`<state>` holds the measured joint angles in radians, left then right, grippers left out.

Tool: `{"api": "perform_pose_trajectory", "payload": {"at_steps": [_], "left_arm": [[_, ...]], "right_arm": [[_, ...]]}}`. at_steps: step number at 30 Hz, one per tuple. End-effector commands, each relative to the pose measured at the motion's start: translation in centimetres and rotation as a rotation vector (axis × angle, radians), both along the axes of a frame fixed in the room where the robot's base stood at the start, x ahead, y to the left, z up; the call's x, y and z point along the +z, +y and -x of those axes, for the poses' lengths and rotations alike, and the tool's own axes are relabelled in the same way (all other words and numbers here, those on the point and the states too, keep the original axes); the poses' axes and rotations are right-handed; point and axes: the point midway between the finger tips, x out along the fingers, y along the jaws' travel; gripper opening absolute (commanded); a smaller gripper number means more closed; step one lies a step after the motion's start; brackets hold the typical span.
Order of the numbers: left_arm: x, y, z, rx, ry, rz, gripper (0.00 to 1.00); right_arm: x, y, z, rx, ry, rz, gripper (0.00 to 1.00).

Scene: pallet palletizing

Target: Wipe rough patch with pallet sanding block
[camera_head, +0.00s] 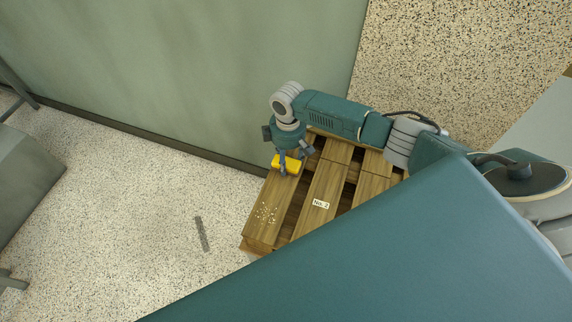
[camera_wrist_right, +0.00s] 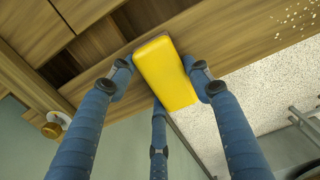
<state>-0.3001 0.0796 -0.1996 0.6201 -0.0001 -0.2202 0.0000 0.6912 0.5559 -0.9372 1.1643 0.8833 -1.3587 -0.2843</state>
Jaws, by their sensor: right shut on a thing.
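A yellow sanding block (camera_head: 285,163) is held in my right gripper (camera_head: 289,166), over the far left board of the wooden pallet (camera_head: 319,190). In the right wrist view the yellow block (camera_wrist_right: 165,75) sits between the blue fingers (camera_wrist_right: 161,85). Whether the block touches the board is hard to tell. The rough patch (camera_head: 266,213), a cluster of pale specks, lies on the same board nearer its front end. It also shows at the top right of the right wrist view (camera_wrist_right: 297,17). The block is apart from the patch. My left gripper is not in view.
A label reading "No. 2" (camera_head: 321,204) is on the pallet's middle board. A grey-green wall (camera_head: 190,70) stands close behind the pallet. A dark grey strip (camera_head: 201,234) lies on the speckled floor to the left, where the floor is mostly clear.

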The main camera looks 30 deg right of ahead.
Motion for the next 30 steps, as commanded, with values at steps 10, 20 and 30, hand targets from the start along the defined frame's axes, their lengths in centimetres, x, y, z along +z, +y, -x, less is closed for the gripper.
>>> {"api": "perform_pose_trajectory", "payload": {"at_steps": [10, 20, 30], "left_arm": [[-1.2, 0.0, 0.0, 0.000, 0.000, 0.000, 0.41], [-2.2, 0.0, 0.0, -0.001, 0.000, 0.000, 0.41], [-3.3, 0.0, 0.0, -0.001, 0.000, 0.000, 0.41]], "right_arm": [[-0.1, -1.5, -1.3, -0.003, -0.001, 0.002, 0.20], [-0.1, -2.6, -2.2, -0.002, 0.000, 0.001, 0.20], [0.0, -4.0, -3.5, 0.000, 0.001, 0.001, 0.20]]}}
